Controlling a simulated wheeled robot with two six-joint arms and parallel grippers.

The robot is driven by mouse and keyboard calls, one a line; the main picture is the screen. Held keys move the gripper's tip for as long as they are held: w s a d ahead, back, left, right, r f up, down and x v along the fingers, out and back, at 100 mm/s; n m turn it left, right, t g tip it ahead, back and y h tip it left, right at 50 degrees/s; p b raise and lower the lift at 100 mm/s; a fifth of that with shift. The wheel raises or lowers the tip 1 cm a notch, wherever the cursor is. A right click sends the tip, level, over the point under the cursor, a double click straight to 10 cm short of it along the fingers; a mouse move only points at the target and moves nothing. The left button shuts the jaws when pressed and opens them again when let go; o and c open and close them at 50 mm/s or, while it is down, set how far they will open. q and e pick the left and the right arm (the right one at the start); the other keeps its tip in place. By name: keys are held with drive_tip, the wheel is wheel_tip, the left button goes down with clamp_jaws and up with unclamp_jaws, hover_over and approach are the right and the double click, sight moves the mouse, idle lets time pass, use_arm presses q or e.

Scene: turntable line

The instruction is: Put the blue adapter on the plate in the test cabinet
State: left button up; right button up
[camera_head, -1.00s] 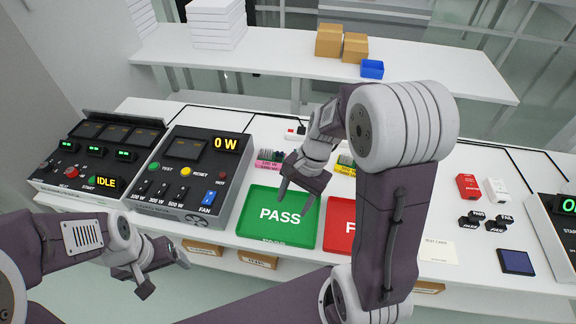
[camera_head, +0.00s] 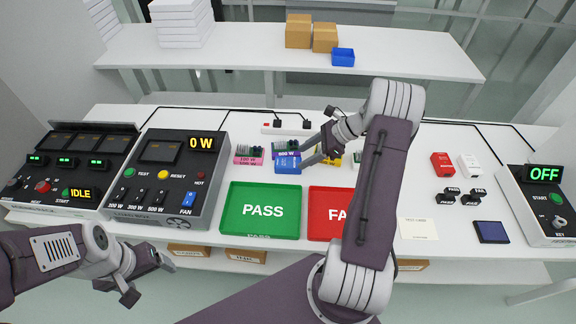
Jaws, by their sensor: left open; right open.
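My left gripper (camera_head: 150,281) is open and empty at the lower left, in front of the bench edge. The box at the far right with the OFF display (camera_head: 543,174) shows START and KEY controls. I cannot tell which unit is the test cabinet, and no plate inside one is clearly seen.
A red FAIL tray (camera_head: 330,228) is partly behind my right arm. A red block (camera_head: 441,164), a white block (camera_head: 469,165), small black stamps and a dark blue pad (camera_head: 491,232) sit on the right. Control consoles fill the left. A pink block (camera_head: 248,155) stands behind the PASS tray.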

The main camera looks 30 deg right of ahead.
sight(294, 162)
drive_tip(key=x, duration=0.5)
drive_tip(key=shift+a+f, duration=0.25)
drive_tip(key=shift+f, duration=0.1)
clamp_jaws()
wheel_tip(294, 162, up, 4)
drive_tip(key=shift+w+r, duration=0.1)
drive_tip(key=s+d+r+p, duration=0.1)
drive_tip(key=s+d+r, duration=0.6)
drive_tip(key=s+d, duration=0.1)
drive_tip(key=shift+s, duration=0.3)
